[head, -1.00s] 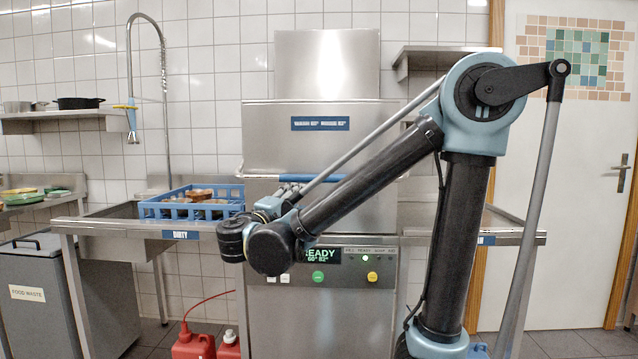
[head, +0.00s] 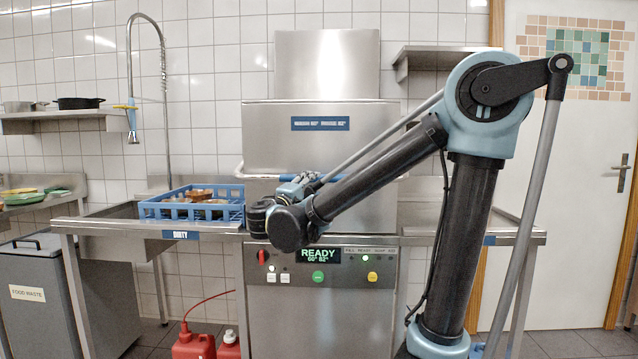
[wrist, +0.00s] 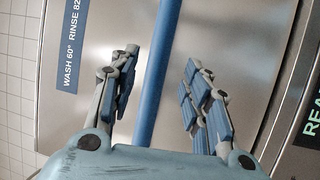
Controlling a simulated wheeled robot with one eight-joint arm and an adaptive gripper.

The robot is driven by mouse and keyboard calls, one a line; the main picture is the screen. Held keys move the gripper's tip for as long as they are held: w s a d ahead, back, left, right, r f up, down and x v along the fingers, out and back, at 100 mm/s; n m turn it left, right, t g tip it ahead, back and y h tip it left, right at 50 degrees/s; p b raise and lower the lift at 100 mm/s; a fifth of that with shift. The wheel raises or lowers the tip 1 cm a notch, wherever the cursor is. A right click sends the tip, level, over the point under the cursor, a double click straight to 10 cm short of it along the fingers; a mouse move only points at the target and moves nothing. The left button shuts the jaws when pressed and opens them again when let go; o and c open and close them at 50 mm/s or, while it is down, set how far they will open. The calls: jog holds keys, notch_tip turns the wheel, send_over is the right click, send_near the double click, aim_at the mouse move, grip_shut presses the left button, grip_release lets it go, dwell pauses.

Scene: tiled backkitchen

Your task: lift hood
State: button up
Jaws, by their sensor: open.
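The hood (head: 275,145) of the dishwasher is a stainless steel box with a blue wash label, and it is down. Its blue bar handle (head: 258,177) runs across the lower front, partly hidden by my arm. In the wrist view the handle (wrist: 157,75) runs lengthwise between the two fingers of my gripper (wrist: 161,95). The gripper is open, with gaps on both sides of the bar. In the head view my gripper (head: 300,186) is in front of the hood at about handle height.
A blue rack (head: 190,209) with dishes stands on the dirty-side table (head: 110,222) to the left. A control panel (head: 345,265) reading READY is below the hood. A spray hose (head: 163,95) hangs at the left, and a wall shelf (head: 440,51) is at the upper right.

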jog(key=shift+x, duration=3.4)
grip_shut()
